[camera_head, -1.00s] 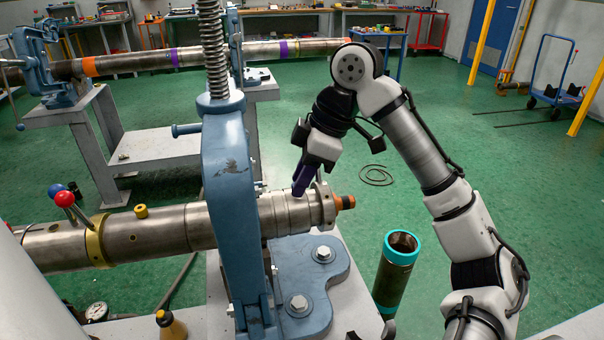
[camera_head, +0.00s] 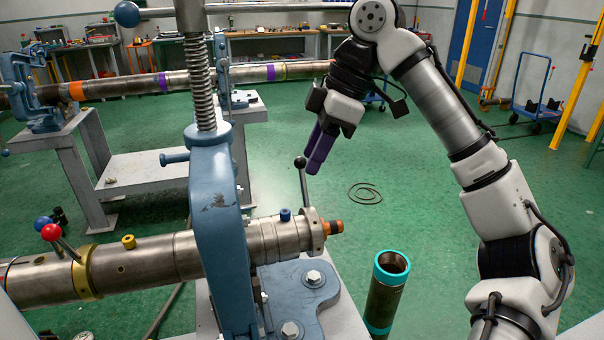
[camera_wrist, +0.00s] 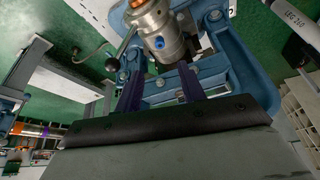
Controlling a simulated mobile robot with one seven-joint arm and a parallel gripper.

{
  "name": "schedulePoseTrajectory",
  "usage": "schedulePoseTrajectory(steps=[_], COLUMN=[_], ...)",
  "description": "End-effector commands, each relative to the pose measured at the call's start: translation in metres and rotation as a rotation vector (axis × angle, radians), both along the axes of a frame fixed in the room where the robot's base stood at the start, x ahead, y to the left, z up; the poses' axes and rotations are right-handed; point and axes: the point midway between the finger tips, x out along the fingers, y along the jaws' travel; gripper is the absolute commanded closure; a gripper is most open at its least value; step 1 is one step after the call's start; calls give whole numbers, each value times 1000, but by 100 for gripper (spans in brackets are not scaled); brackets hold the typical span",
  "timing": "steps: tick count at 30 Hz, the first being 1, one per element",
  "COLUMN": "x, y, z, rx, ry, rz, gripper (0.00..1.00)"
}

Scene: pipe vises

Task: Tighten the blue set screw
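The blue set screw (camera_head: 285,214) stands up from the top of the steel fitting (camera_head: 280,236) at the right end of the clamped pipe. In the wrist view it is a blue dot (camera_wrist: 159,43) on the fitting's side facing me. My gripper (camera_head: 314,164) is above and slightly right of the screw, clear of the pipe, with purple fingers pointing down. In the wrist view my gripper's fingers (camera_wrist: 160,82) are apart with nothing between them. A lever with a black knob (camera_head: 300,162) rises from the collar at the pipe end, close to my fingers.
The blue vise (camera_head: 219,210) with its tall screw stands left of the fitting. An orange tip (camera_head: 334,227) ends the pipe. A yellow collar (camera_head: 85,272) with a red-knobbed lever sits at left. A teal-rimmed tube (camera_head: 384,295) stands at right. Open green floor lies behind.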

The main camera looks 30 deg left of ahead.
Motion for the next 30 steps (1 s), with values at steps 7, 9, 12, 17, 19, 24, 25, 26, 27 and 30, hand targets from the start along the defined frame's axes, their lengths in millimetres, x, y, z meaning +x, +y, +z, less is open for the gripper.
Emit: schedulePoseTrajectory(steps=[7,9,12,17,19,24,25,26,27,30], x=[5,6,6,6,5,5,5,5,5,5], y=[-8,-8,-8,-8,-8,-8,-8,-8,-8,-8], z=[23,24,24,24,23,23,23,23,23,23], rx=[0,0,1,0,0,0,0,0,0,0], ry=[-1,0,1,0,0,0,0,0,0,0], rz=[0,1,1,1,1,1,1,1,1,1], gripper=[60,60,60,60,60,60,60,60,60,60])
